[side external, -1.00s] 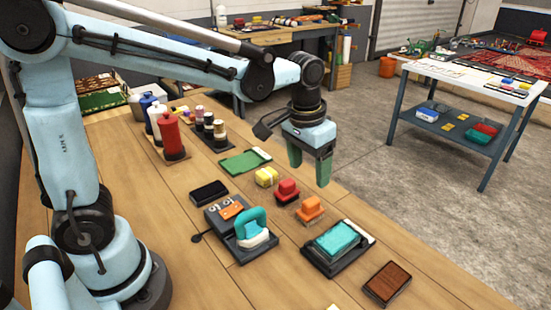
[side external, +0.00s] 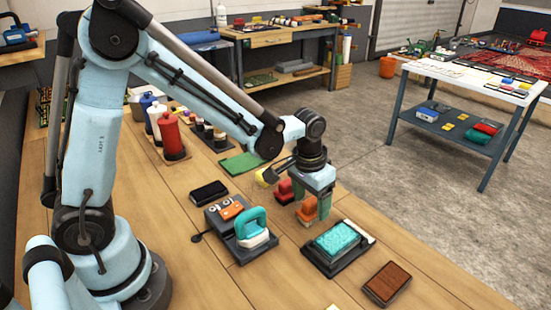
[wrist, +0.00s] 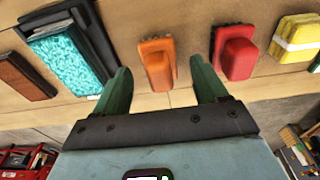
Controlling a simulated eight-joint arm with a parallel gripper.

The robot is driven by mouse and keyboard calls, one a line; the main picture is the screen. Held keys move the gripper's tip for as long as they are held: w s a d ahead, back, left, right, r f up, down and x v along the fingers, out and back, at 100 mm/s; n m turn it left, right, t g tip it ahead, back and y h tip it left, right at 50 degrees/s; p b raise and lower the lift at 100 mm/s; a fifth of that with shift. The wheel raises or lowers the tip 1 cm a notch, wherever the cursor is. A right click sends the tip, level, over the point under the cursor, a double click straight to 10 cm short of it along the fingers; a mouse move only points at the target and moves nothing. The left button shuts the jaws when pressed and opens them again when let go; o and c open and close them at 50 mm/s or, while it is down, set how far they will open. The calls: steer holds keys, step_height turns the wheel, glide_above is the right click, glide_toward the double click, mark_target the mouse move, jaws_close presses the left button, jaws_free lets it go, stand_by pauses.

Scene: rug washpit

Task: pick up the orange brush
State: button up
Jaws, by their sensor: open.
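The orange brush (side external: 307,211) lies on the wooden bench between the red brush (side external: 284,191) and a tray with a teal pad. My gripper (side external: 311,205) is low over it, with green fingers spread to either side; one finger partly hides the brush in the side view. In the wrist view the orange brush (wrist: 158,64) lies between the open fingers of my gripper (wrist: 160,85), nearer the left one. The red brush (wrist: 236,52) is just beyond the right finger. Whether a finger touches the orange brush cannot be told.
The tray with the teal pad (side external: 338,238) and a brown block (side external: 387,283) are to the right. A teal-handled tool (side external: 252,228) stands to the left. A yellow block (wrist: 296,37) is past the red brush. Bottles (side external: 170,135) stand farther back.

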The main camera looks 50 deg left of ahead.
steer(key=shift+w+f, duration=0.1)
steer(key=shift+f, duration=0.9)
steer(key=c, duration=1.2)
steer(key=shift+r, duration=0.1)
steer(key=shift+r, duration=0.45)
steer(key=r, duration=0.3)
steer(key=shift+s+d+r, duration=0.25)
steer(key=shift+d+r, duration=0.05)
steer(key=s+d+r, duration=0.2)
steer(key=d, duration=0.1)
steer(key=s+d+r, duration=0.4)
steer(key=d, duration=0.1)
steer(key=shift+s+d+r, duration=0.2)
steer(key=shift+s+d, duration=0.1)
steer(key=shift+s, duration=0.05)
